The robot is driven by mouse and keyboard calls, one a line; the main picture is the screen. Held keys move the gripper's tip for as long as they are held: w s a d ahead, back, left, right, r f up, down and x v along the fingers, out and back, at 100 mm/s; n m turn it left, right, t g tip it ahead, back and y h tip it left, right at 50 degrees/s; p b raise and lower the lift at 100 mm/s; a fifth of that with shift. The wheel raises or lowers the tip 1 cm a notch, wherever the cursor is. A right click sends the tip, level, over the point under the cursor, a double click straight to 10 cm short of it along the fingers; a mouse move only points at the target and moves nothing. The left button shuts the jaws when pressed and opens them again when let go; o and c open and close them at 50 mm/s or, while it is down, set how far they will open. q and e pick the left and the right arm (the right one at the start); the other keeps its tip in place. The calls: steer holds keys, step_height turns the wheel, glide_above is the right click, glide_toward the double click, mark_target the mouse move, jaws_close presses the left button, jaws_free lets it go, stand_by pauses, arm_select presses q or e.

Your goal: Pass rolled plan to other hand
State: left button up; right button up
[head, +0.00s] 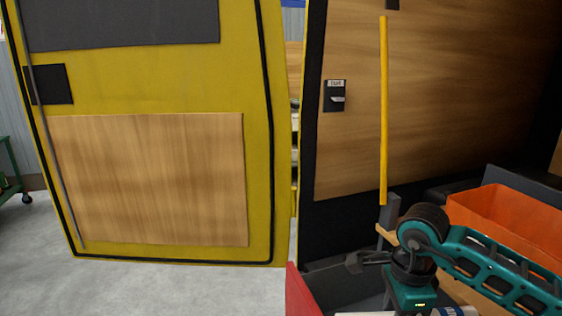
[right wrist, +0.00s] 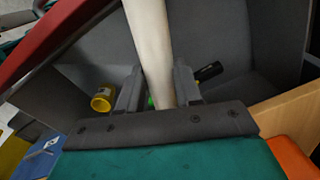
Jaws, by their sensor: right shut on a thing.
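The rolled plan (right wrist: 150,45) is a pale cream tube in the right wrist view. It runs up from between the two grey fingers of my right gripper (right wrist: 158,92), slightly tilted, and its far end leaves the top of the picture. The fingers are shut on it. In the head view my right gripper (head: 368,258) is at the lower right, above a dark grey bin; I cannot clearly make out the roll there. My left gripper is not in view.
A yellow can (right wrist: 103,98) and a black item (right wrist: 207,72) lie beyond the fingers. An orange bin (head: 510,220) stands right of my right arm. A yellow door (head: 150,85) and a wood panel with a yellow bar (head: 383,110) stand behind. Floor at lower left is clear.

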steer(key=n, duration=0.2)
steer(key=r+n, duration=0.1)
steer(key=n, duration=0.1)
steer(key=s+n, duration=0.1)
steer(key=shift+s+a+r+n, duration=0.1)
steer(key=shift+a+r+n, duration=0.1)
steer(key=shift+n, duration=0.2)
steer(key=s+n, duration=0.1)
steer(key=n, duration=0.3)
steer(key=r+n, duration=0.1)
steer(key=n, duration=0.3)
steer(key=s+r+n, duration=0.1)
steer(key=n, duration=0.3)
steer(key=shift+s+a+r+g+y, duration=0.25)
steer(key=shift+s+a+g+y, duration=0.05)
steer(key=shift+s, duration=0.05)
